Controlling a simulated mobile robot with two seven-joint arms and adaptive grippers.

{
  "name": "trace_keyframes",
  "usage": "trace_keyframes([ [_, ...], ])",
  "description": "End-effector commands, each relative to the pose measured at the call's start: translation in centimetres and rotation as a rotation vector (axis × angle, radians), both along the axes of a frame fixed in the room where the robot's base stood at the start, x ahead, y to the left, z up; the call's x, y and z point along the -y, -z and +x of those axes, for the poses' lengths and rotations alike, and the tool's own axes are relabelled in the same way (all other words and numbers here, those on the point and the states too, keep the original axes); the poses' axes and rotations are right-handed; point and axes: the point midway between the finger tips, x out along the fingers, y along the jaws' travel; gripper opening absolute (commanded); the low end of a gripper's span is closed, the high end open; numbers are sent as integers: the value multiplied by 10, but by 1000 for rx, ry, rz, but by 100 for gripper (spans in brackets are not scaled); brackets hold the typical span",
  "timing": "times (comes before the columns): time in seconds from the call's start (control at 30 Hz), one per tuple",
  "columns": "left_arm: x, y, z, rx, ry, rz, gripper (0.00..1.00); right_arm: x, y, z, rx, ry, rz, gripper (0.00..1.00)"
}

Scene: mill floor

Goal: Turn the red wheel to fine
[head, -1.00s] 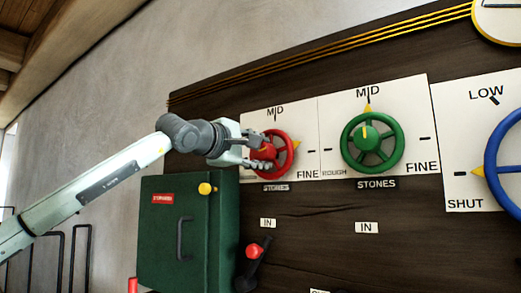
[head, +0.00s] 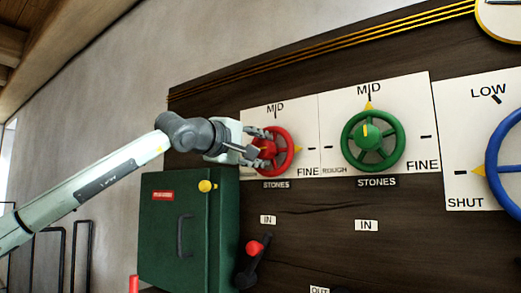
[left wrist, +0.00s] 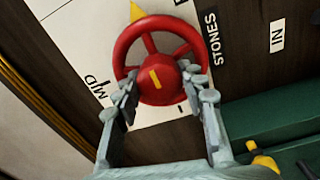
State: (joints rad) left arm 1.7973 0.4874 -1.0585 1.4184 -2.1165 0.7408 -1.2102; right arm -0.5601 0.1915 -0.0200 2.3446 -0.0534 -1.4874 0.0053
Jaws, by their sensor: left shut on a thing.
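The red wheel (head: 286,163) is mounted on a white plate on the dark board, partly hidden by my left gripper in the head view. Its yellow pointer (head: 298,149) points right, toward the tick on the side marked FINE (head: 308,172). MID is at the top of the plate. My left gripper (head: 262,147) is shut on the wheel's middle. In the left wrist view, its two fingers (left wrist: 165,92) lie on either side of the red hub (left wrist: 159,72), and the pointer (left wrist: 138,12) shows at the top. My right gripper is not in view.
A green wheel (head: 346,134) on its own plate is just to the right, its pointer at MID. A blue wheel (head: 492,165) is at the far right. A green cabinet (head: 160,235) sticks out below my left arm, beside a red-knobbed lever (head: 254,248).

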Motion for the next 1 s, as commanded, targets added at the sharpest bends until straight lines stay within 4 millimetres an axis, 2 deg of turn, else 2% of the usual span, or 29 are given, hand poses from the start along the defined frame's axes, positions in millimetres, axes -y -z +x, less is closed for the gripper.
trace_keyframes([
  [0.03,1,1,0,1,1,3,12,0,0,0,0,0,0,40],
  [0.07,1,1,0,0,1,4,42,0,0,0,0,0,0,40],
  [0.23,1,1,0,0,1,2,61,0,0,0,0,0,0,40],
  [0.5,0,0,0,0,0,1,61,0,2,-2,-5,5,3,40],
  [0.63,-6,0,-8,1,0,0,61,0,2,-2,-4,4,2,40],
  [0.77,-19,1,-26,2,-1,0,61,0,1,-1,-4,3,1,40],
  [1.0,-47,1,-69,3,-2,2,61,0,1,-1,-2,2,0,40],
])
